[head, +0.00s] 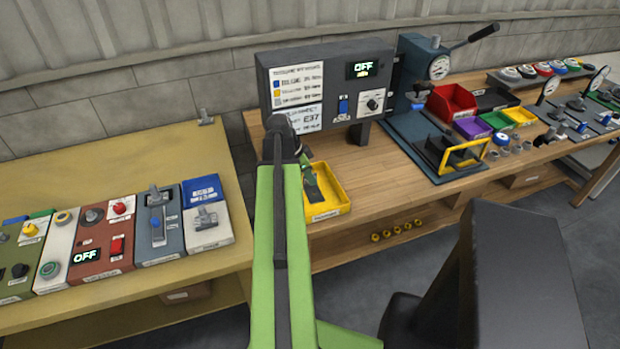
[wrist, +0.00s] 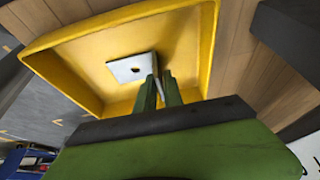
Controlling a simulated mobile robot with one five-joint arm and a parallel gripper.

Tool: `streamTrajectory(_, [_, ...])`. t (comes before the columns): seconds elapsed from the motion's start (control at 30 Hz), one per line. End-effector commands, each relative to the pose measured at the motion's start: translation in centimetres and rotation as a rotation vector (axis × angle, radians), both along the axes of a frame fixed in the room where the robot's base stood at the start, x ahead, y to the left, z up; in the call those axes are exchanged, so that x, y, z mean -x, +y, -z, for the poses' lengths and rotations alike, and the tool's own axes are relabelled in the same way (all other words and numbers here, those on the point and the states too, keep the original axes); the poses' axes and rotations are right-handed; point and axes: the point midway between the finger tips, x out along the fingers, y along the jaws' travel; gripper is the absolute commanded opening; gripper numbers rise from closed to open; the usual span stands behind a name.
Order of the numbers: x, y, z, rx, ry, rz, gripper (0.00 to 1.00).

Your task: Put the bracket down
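The bracket (wrist: 132,68) shows in the wrist view as a pale grey metal plate with a small hole and an upright flange. My gripper (wrist: 160,88) has its two green fingers close together on either side of the flange, shut on it. The bracket is inside the outline of the yellow tray (wrist: 88,96); whether it touches the tray floor I cannot tell. In the head view my gripper (head: 312,188) points down into the yellow tray (head: 333,209) on the wooden bench. The bracket is hidden there behind my gripper.
A dark panel reading OFF (head: 365,69) stands behind the tray. A press (head: 437,68) and red bin (head: 451,101) are to the right. Control boxes (head: 103,240) line the left bench. Bare bench top (head: 375,160) lies right of the tray.

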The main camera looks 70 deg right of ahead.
Motion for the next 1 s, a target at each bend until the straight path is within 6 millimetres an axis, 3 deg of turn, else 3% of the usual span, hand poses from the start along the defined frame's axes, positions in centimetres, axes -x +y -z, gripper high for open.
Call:
streamTrajectory(0.1, [0.0, 0.0, 0.0, 0.000, 0.000, 0.000, 0.27])
streamTrajectory(0.53, [0.0, 0.1, -1.0, 0.000, 0.000, 0.001, 0.27])
streamTrajectory(0.67, [-0.5, 0.5, -3.0, -0.001, 0.001, 0.000, 0.27])
streamTrajectory(1.0, [-2.7, 2.3, -10.3, 0.000, 0.000, 0.000, 0.27])
